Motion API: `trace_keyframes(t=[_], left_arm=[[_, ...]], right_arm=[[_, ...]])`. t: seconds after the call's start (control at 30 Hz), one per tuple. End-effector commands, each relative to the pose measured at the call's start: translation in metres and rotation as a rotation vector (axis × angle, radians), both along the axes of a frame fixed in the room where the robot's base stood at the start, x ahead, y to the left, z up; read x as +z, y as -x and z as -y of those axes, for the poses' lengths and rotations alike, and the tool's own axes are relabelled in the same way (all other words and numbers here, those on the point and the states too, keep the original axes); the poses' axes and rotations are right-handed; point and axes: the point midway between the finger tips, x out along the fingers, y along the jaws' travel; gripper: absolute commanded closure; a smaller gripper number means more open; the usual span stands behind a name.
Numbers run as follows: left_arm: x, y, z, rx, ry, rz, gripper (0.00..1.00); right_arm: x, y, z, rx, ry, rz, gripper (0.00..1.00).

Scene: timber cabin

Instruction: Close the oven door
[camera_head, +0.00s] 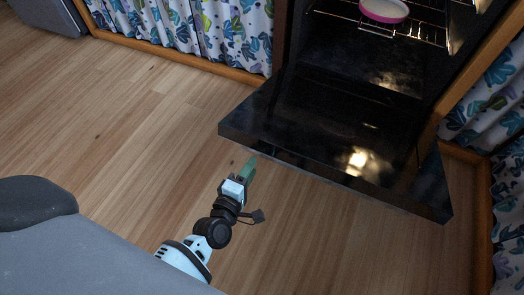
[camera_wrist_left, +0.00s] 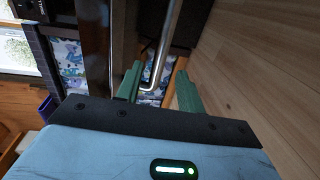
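The oven door (camera_head: 310,125) is a dark glossy panel, swung down and open in front of the oven (camera_head: 365,55). My left gripper (camera_head: 250,166), with green fingers, is near the door's left front corner, seemingly lower than its top face. In the left wrist view my left gripper (camera_wrist_left: 158,88) has its two fingers spread apart. A metal bar handle (camera_wrist_left: 163,50) runs beyond the fingers, and its bent near end appears between them. I cannot tell whether a finger touches it. The door's edge (camera_wrist_left: 95,50) shows to the left. My right gripper is out of view.
A pink-rimmed dish (camera_head: 383,10) sits on the wire rack (camera_head: 400,30) inside the oven. Leaf-patterned curtains (camera_head: 225,30) in wooden frames flank the oven. The wooden floor (camera_head: 130,120) is clear to the left of the door.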

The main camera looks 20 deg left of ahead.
Motion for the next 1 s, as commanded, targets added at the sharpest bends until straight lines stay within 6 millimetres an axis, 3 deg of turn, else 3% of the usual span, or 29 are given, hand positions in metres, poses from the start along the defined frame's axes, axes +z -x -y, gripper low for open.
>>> trace_keyframes(t=[0.3, 0.5, 0.87, 1.0], left_arm=[[-0.008, -0.046, 0.002, 0.001, 0.001, 0.001, 0.62], [-0.01, -0.066, 0.003, -0.001, 0.0, 0.0, 0.62], [-0.01, -0.072, 0.003, -0.001, 0.0, 0.0, 0.62], [-0.01, -0.072, 0.003, 0.0, 0.0, 0.0, 0.78]], right_arm=[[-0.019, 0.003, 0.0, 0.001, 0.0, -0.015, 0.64], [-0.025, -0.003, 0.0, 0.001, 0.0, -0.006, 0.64], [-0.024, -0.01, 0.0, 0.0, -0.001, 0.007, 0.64], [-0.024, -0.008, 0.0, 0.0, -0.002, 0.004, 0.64]])
